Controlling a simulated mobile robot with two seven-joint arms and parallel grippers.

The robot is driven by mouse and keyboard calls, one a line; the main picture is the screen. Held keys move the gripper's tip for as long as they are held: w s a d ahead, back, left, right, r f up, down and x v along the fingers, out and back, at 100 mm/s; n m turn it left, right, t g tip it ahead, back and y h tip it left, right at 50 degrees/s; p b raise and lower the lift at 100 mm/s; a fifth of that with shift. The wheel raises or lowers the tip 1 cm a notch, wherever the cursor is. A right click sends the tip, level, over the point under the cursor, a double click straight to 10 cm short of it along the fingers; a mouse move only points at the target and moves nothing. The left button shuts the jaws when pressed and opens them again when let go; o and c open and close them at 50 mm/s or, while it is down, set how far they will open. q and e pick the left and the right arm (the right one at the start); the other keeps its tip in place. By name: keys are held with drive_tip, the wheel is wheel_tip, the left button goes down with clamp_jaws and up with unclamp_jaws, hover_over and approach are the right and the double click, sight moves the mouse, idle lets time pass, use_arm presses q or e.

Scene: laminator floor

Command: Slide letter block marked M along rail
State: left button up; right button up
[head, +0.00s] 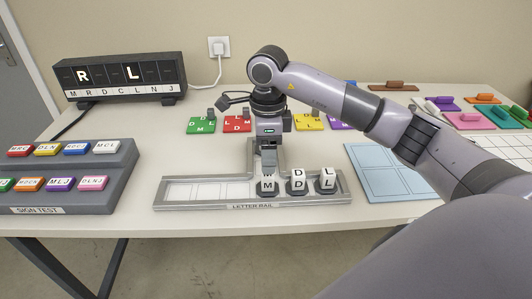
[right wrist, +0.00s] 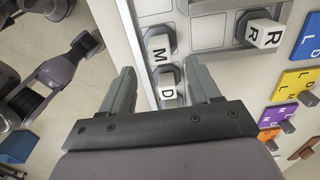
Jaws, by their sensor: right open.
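The white letter block M (head: 267,184) stands on the grey letter rail (head: 180,206), leftmost of the three blocks in the row. Block D (head: 298,181) and block L (head: 327,180) stand to its right. My right gripper (head: 269,162) points down just above and behind M. In the right wrist view my right gripper (right wrist: 161,68) is open and empty. Block M (right wrist: 159,50) is just beyond its fingertips, with block D (right wrist: 168,90) closer, seen between the fingers.
Block R (right wrist: 263,34) stands on the rail's rear branch. The rail's left slots are empty. A sign display (head: 120,77) lights R and L. A button box (head: 65,175) is at left. Coloured tiles (head: 201,125) lie behind the rail, and a light-blue board (head: 385,172) at right.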

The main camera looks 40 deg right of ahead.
sight(268, 182)
drive_tip(key=shift+f, duration=3.6)
clamp_jaws()
